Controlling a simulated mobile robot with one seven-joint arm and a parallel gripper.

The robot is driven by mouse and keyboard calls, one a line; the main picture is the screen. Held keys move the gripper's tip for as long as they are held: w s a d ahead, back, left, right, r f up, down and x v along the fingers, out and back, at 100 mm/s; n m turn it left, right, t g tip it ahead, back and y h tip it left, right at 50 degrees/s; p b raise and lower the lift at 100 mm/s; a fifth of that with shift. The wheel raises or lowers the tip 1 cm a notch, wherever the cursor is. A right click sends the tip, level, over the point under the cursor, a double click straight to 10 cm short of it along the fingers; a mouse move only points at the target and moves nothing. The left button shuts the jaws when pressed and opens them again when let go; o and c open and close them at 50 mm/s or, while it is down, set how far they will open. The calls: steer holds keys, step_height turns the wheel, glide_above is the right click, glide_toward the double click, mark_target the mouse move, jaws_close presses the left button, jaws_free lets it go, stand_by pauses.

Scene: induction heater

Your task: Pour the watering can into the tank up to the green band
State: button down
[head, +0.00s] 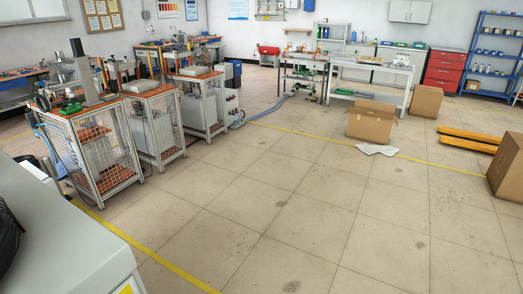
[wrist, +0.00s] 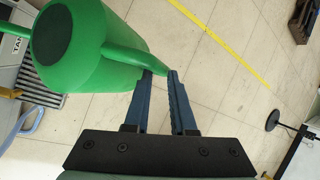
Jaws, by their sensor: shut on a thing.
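The green watering can (wrist: 95,60) fills the upper left of the wrist view, tilted in the picture. Its curved green arm, seemingly the handle, runs down to the fingertips. My gripper (wrist: 160,74) is shut on it, with the blue fingers on both sides of the green part. A grey ribbed unit (wrist: 22,62) behind the can carries a label reading "TAN", cut off by the can. Whether this is the tank cannot be told, and no green band shows. My gripper and the can are not seen in the head view.
Mesh-sided carts (head: 95,160) stand at left in the head view. A pale housing (head: 60,240) fills the lower left. A cardboard box (head: 371,122) and yellow forks (head: 468,140) lie at right. The middle floor is clear. A black stand (wrist: 272,121) is right in the wrist view.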

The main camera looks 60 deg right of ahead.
steer(key=shift+w+a+r+g+p, duration=0.1)
steer(key=shift+w+r+g+p, duration=0.1)
steer(key=shift+w+r+p, duration=0.25)
steer(key=shift+w+a+r+g+p, duration=0.1)
steer(key=shift+w+r+g+p, duration=0.15)
steer(key=shift+r, duration=0.35)
steer(key=shift+w+r+g+p, duration=0.15)
steer(key=shift+w+r+p, duration=0.15)
steer(key=shift+r+p, duration=0.2)
stand_by(2.8)
steer(key=shift+w+a+r+n+g+h+p, duration=0.15)
steer(key=shift+w+r+g+h+p, duration=0.1)
steer(key=shift+w+r, duration=0.3)
steer(key=shift+w+a+r+n+g+h+p, duration=0.15)
steer(key=shift+w+r+g, duration=0.15)
steer(key=shift+r, duration=0.3)
stand_by(2.5)
